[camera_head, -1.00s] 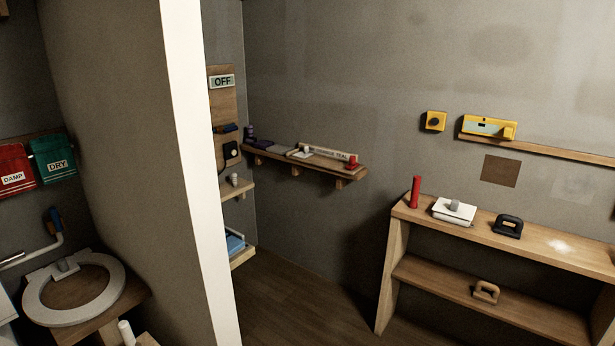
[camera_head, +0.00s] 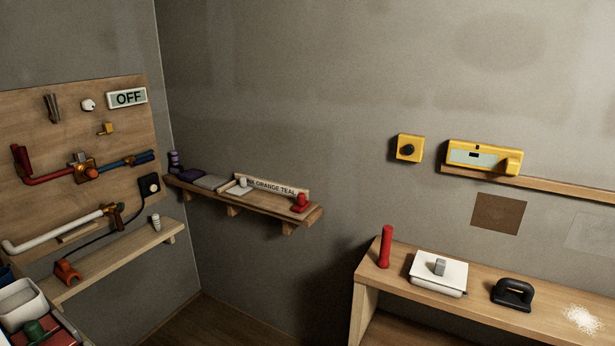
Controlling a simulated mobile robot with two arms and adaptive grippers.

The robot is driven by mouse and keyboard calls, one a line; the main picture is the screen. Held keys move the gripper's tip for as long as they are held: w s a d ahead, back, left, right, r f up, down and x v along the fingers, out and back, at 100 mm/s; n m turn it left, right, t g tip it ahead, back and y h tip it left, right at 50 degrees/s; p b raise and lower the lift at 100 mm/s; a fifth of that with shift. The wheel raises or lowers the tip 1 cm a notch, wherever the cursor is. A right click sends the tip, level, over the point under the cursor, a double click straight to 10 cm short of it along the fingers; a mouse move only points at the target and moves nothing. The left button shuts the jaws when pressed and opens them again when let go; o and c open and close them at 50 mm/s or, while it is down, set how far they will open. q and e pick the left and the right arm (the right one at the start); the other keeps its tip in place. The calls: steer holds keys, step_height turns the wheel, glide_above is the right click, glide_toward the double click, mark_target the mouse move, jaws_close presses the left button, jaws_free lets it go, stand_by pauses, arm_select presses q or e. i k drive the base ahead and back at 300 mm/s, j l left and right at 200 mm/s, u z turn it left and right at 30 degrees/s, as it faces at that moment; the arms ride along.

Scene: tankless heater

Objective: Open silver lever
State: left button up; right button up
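A wooden board (camera_head: 40,120) with pipes hangs on the left wall. A white pipe (camera_head: 60,233) with a dark-handled brass valve (camera_head: 114,216) runs lower down. Neither of my grippers is in view.
An OFF sign (camera_head: 127,97) is on the board. A shelf (camera_head: 120,257) juts out beneath it. A corner shelf (camera_head: 262,207) holds small items. A wooden bench (camera_head: 470,310) stands at right with a red cylinder (camera_head: 385,247) and a white box (camera_head: 438,273). Floor shows between.

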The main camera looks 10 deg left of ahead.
mark_target(51, 98)
steer(key=i+u, duration=0.4)
steer(key=i+l+u, duration=0.15)
steer(key=i+u, duration=0.3)
